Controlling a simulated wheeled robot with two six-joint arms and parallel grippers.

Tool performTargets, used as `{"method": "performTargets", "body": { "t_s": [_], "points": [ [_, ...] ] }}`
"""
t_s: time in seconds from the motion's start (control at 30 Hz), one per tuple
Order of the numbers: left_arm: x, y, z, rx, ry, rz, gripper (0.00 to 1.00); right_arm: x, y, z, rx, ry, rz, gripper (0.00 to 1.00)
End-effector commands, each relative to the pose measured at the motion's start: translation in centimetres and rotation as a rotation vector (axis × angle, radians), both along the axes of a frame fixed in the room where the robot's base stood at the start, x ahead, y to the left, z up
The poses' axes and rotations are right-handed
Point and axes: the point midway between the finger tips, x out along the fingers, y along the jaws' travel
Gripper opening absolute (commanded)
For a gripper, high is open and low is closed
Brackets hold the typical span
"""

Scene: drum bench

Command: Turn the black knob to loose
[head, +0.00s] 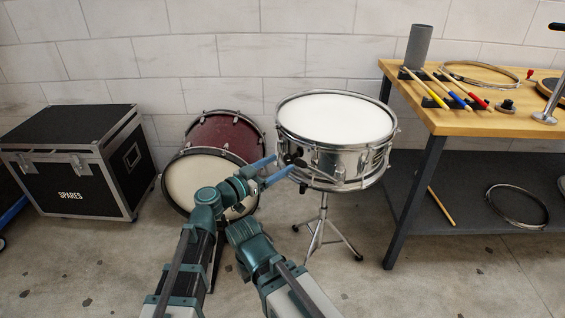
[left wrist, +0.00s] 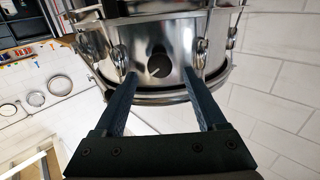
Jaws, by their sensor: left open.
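A chrome snare drum (head: 336,120) with a white head stands on a tripod stand in the middle of the head view. In the left wrist view the round black knob (left wrist: 158,65) sits on the drum's shiny shell (left wrist: 175,42), with a pale pointer line towards its lower left. My left gripper (head: 284,164) is open at the front of the drum, its two blue fingers pointing at the shell. In the left wrist view the fingertips (left wrist: 159,74) lie on either side of the knob, with gaps; I cannot tell their exact depth.
A dark red drum (head: 228,133) lies behind my left arm. A black spares case (head: 75,165) stands at the left. A wooden bench (head: 452,122) with drumsticks and hoops stands at the right. Chrome lugs (left wrist: 119,60) flank the knob.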

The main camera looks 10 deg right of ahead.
Motion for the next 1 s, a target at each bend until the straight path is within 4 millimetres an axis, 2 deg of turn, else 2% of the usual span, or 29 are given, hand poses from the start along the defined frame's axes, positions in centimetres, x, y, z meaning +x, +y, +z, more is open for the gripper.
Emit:
{"method": "performTargets", "body": {
  "t_s": [0.2, 0.57, 0.67, 1.0],
  "points": [
    [1.1, -1.8, 0.0, 0.000, 0.000, 0.000, 0.73, 0.0, 0.0, 0.0, 0.000, 0.000, 0.000, 0.00],
    [1.2, -2.1, 0.0, 0.000, 0.000, 0.001, 0.73, 0.0, 0.0, 0.0, 0.000, 0.000, 0.000, 0.00],
    [1.2, -2.1, 0.0, 0.000, 0.000, 0.001, 0.59, 0.0, 0.0, 0.0, 0.000, 0.000, 0.000, 0.00],
    [1.2, -2.1, 0.0, 0.000, 0.000, 0.001, 0.00, 0.0, 0.0, 0.0, 0.000, 0.000, 0.000, 0.00]
  ]
}}
